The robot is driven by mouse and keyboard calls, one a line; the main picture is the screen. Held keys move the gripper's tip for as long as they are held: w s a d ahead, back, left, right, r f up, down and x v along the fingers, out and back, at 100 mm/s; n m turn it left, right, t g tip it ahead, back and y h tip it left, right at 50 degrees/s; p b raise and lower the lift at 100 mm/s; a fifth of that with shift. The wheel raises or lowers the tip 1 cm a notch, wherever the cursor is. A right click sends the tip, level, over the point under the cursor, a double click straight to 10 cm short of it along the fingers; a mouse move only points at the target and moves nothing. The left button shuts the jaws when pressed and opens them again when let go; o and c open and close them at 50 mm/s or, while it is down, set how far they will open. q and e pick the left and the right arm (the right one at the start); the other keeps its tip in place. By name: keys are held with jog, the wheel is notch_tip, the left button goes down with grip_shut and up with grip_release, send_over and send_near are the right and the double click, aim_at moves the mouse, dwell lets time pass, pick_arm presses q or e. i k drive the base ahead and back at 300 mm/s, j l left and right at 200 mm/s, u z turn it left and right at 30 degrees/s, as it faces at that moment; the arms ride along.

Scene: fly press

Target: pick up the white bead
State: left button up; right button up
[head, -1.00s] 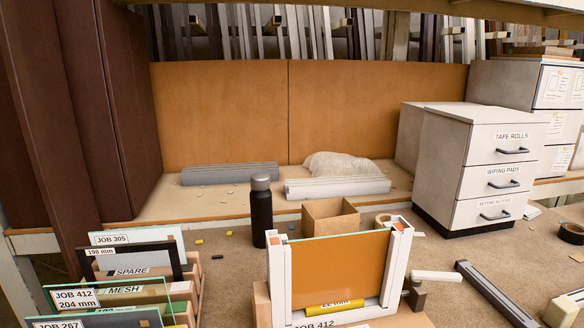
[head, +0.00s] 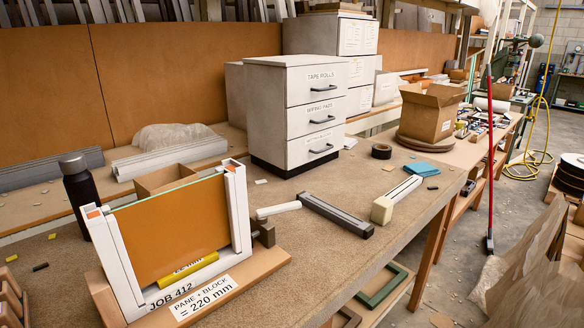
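A long narrow white strip (head: 402,188), which looks like the white bead, lies on the bench at the right, with a dark edge along it. A cream block (head: 381,210) is at its near end; I cannot tell whether the two are joined. A short white rod (head: 278,210) sticks out beside the glazed frame, close to a brown fitting (head: 264,233). Neither of my grippers is in view.
A dark grey bar (head: 335,215) lies left of the strip. Drawers (head: 300,110), black tape (head: 381,151) and a blue cloth (head: 421,169) are behind. The bench front right is clear.

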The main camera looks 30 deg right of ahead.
aim_at(400, 192)
jog(key=z, duration=1.75)
jog(key=i+l+u, duration=0.15)
jog(key=u, duration=0.2)
jog(key=i+l+u, duration=0.15)
jog(key=u, duration=0.25)
jog(key=l+u, duration=0.35)
jog(key=i+j, duration=0.05)
